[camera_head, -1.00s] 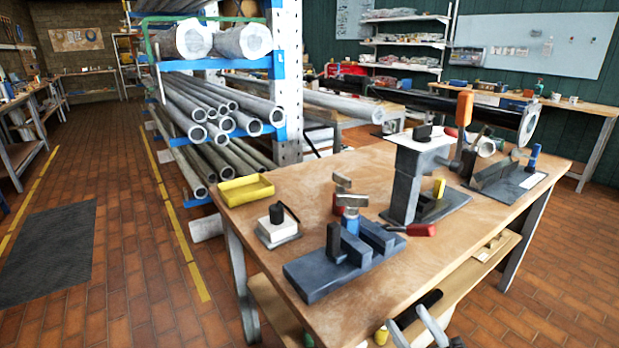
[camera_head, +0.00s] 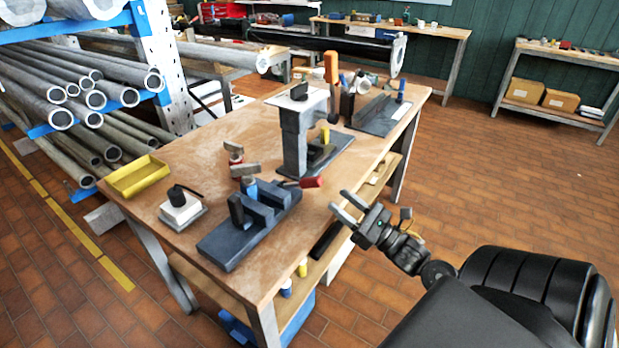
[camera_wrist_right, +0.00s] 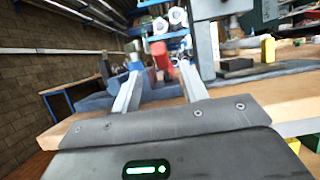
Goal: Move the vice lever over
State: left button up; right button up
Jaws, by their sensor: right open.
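The dark blue-grey vice (camera_head: 262,214) sits on the near part of the wooden workbench. A lever with a red handle (camera_head: 311,182) sticks out near the vice's far right end, toward the bench's right edge. My right gripper (camera_head: 339,201) is open and empty, just off that bench edge, to the right of the red handle and apart from it. In the right wrist view the red handle (camera_wrist_right: 161,54) shows beyond and between the open fingertips (camera_wrist_right: 160,72). My left gripper is out of view.
A tall grey stand (camera_head: 294,143) rises behind the lever. A yellow tray (camera_head: 137,177) and a white block with a black knob (camera_head: 181,208) lie on the bench's left side. A pipe rack stands at left. The floor at right is open.

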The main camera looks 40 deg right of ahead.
aim_at(321, 186)
jog(key=p+x, duration=0.2)
jog(key=x, duration=0.6)
jog(key=shift+w+a+r, duration=0.1)
jog(key=shift+w+r, duration=0.2)
jog(key=shift+w+a+r+p, duration=0.2)
jog(key=shift+w+p, duration=0.15)
jog(key=shift+w, duration=0.3)
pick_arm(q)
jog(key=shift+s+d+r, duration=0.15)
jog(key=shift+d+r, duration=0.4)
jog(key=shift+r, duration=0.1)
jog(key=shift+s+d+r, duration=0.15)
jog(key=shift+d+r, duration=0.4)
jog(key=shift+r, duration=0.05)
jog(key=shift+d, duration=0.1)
pick_arm(e)
jog(key=shift+c, duration=1.2)
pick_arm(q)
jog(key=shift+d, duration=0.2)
pick_arm(e)
grip_shut()
